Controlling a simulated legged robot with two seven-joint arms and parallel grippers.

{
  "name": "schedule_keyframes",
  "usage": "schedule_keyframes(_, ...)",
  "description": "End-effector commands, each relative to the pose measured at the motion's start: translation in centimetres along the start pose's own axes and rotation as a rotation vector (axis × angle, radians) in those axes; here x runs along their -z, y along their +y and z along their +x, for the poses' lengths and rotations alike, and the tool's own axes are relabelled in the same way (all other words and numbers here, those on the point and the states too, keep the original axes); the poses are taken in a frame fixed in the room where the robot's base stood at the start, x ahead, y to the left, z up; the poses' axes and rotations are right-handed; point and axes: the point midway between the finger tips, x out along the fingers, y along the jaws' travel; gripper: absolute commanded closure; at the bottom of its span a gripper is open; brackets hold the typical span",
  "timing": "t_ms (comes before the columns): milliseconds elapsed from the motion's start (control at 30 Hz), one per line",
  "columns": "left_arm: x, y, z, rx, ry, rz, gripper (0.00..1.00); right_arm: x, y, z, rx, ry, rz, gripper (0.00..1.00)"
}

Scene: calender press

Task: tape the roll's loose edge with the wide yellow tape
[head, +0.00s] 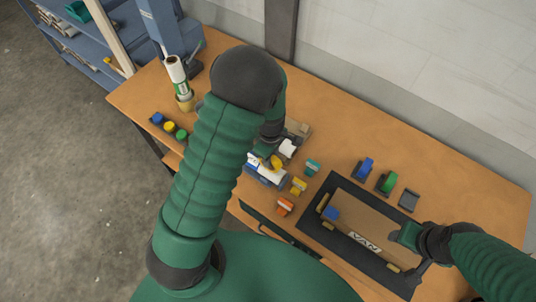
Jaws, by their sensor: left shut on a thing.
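The white roll (267,172) lies in a blue-grey cradle near the middle of the table, partly hidden by my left arm. My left gripper (270,152) is over the roll, shut on a yellow piece that looks like the wide yellow tape (276,163). The tape is at the roll's upper side; I cannot tell whether it touches. The loose edge is too small to make out. A smaller yellow tape (298,186) stands just right of the roll. My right gripper (408,238) is at the right end of the dark tray; its fingers are unclear.
Small teal (312,167) and orange (285,206) tapes stand nearby. Larger blue (365,168) and green (388,182) tapes stand beside an empty dark holder (409,200). The dark tray (313,222) holds a brown board (350,218). An upright roll (177,75) stands at back left.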

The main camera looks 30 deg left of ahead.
Motion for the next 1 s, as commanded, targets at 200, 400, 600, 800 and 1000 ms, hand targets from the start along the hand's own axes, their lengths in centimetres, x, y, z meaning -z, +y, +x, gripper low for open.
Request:
schedule_keyframes(200, -0.1, 0.0, -0.1, -0.001, 0.001, -0.001, 1.0, 0.0, 0.0, -0.1, 0.0, 0.0, 0.0, 0.49)
schedule_keyframes(400, -0.3, 0.0, -0.1, -0.001, 0.001, -0.001, 1.0, 0.1, 0.0, -0.2, 0.0, 0.0, 0.0, 0.49)
schedule_keyframes(600, -1.2, 0.0, 0.0, -0.001, 0.001, 0.0, 1.0, 0.1, 0.0, -0.5, 0.0, 0.0, 0.0, 0.49)
schedule_keyframes(800, -1.3, 0.0, 0.1, -0.001, 0.001, -0.001, 1.0, 0.1, 0.0, -0.5, 0.0, 0.0, 0.0, 0.49)
schedule_keyframes(1000, -1.5, 0.0, 0.1, 0.0, 0.0, 0.0, 1.0, 0.2, 0.0, -0.7, 0.0, 0.0, 0.0, 0.49)
